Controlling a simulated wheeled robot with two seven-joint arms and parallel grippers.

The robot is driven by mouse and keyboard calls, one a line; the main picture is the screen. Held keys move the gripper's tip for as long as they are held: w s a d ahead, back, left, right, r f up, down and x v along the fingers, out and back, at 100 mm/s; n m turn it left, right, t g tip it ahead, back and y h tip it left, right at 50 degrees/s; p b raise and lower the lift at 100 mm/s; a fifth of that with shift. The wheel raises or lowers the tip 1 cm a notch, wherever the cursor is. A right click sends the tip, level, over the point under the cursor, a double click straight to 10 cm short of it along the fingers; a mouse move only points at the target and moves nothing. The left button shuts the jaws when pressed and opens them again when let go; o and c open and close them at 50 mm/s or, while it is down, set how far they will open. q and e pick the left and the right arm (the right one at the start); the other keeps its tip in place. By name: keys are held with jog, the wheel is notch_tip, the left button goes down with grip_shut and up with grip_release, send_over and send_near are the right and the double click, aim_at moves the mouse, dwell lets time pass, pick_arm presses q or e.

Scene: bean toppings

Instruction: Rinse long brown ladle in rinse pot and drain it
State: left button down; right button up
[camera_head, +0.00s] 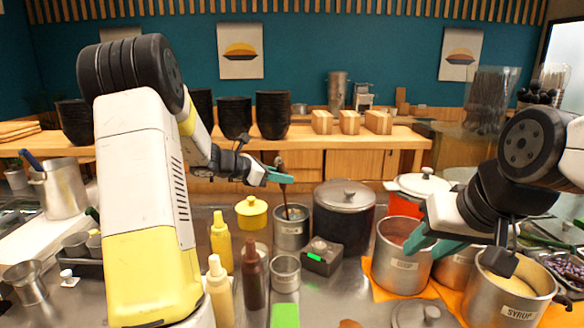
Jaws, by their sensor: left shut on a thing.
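My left gripper (277,175) is shut on the upper part of the long brown ladle (284,197), which hangs roughly upright. The ladle's lower end reaches into a small steel pot (291,239) with a white label, which appears to be the rinse pot. The bowl of the ladle is hidden inside, and the label is too small to read. My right gripper (428,243) has its teal fingers apart and looks empty, above the steel pots at the right.
A large lidded dark pot (344,222) stands right of the small pot, with a black device (321,257) in front. A yellow bottle (221,243) and a brown bottle (253,278) stand to the left. A syrup pot (515,290) is at the right front.

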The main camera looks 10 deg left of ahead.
pick_arm(q)
jog(key=shift+f, duration=2.4)
jog(key=shift+r, duration=6.3)
